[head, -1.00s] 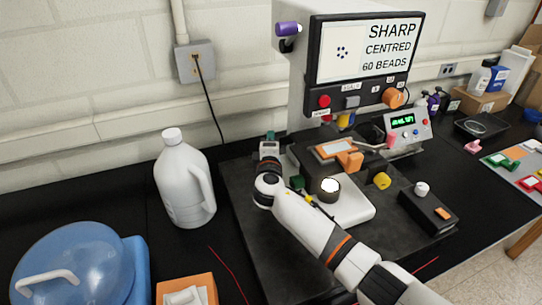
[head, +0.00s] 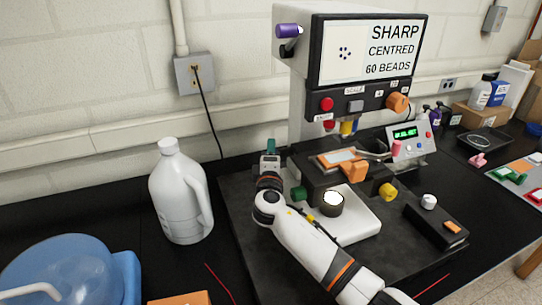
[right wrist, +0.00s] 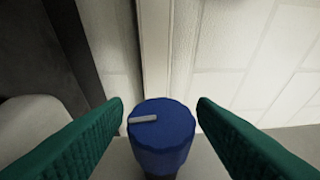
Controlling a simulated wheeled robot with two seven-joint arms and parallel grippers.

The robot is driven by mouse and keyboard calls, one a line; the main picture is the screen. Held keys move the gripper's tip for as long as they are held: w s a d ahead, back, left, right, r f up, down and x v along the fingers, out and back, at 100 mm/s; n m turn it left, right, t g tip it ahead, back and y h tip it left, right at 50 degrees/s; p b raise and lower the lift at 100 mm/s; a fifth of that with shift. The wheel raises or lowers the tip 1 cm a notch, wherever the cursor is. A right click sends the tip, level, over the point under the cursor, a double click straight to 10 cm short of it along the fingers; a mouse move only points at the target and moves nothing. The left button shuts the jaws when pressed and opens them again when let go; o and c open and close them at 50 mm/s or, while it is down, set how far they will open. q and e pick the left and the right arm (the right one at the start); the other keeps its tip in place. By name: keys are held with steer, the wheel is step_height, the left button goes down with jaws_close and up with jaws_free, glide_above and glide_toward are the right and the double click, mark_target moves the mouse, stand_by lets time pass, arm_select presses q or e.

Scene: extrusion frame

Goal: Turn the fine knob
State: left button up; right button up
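A blue knob (right wrist: 162,138) with a pale line mark on its top face shows low in the middle of the right wrist view. My right gripper (right wrist: 160,102) has its two green ribbed fingers apart, one on each side of the knob. I cannot tell whether they touch it. In the head view my right gripper (head: 270,147) is at the left side of the microscope (head: 318,168), and the blue knob is hidden there. The screen (head: 368,48) reads "SHARP CENTRED 60 BEADS". My left gripper is not in view.
A white jug (head: 181,195) stands left of my right gripper. A green knob (head: 298,193) and a yellow knob (head: 387,191) are on the microscope. A black control box (head: 435,225) lies at its right. A blue-lidded container (head: 62,272) is at the lower left.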

steer(key=s+b, duration=0.1)
steer(key=s, duration=1.1)
steer(key=shift+a+f+b, duration=0.2)
steer(key=shift+a+b, duration=0.2)
steer(key=shift+a, duration=0.05)
